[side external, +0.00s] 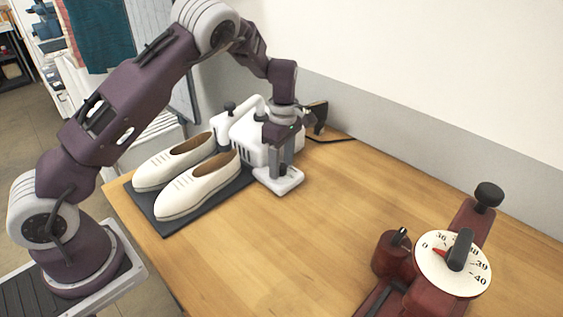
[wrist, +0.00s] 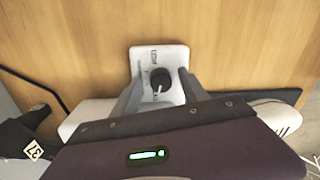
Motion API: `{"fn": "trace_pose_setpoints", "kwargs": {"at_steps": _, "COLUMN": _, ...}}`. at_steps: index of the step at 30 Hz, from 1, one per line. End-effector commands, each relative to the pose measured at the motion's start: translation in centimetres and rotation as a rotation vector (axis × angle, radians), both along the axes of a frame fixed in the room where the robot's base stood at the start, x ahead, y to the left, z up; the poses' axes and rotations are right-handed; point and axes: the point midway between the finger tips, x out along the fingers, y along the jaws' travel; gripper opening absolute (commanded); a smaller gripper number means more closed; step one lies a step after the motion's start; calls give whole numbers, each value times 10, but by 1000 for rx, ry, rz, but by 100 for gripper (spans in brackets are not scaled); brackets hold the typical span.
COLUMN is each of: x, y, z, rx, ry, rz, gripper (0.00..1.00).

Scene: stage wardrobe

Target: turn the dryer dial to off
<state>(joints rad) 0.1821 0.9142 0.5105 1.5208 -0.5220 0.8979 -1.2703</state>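The dryer (side external: 230,131) is a white appliance with a handle, behind the shoes against the wall. Its white dial plate (side external: 290,186) projects forward onto the table; it also shows in the wrist view (wrist: 146,56). A round black dial (wrist: 161,79) with a pale pointer line sits on the plate. The plate's lettering is too small to read, so the setting is unclear. My gripper (side external: 283,168) points down over the plate. In the wrist view my gripper (wrist: 160,84) has its fingers apart, one on each side of the dial; contact is unclear.
A pair of cream shoes (side external: 198,185) stands on a dark mat (side external: 180,224) left of my gripper. A dark red device (side external: 392,255) with a numbered round dial (side external: 432,268) stands at front right. A black cord (side external: 338,139) runs by the wall. The table's middle is clear.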

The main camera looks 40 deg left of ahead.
Motion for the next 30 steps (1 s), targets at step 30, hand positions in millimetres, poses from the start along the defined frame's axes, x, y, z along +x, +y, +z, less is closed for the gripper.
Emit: {"fn": "trace_pose_setpoints", "kwargs": {"at_steps": 30, "x": -10, "y": -3, "z": 103, "rx": -37, "ry": -40, "rz": -85, "gripper": 52}}
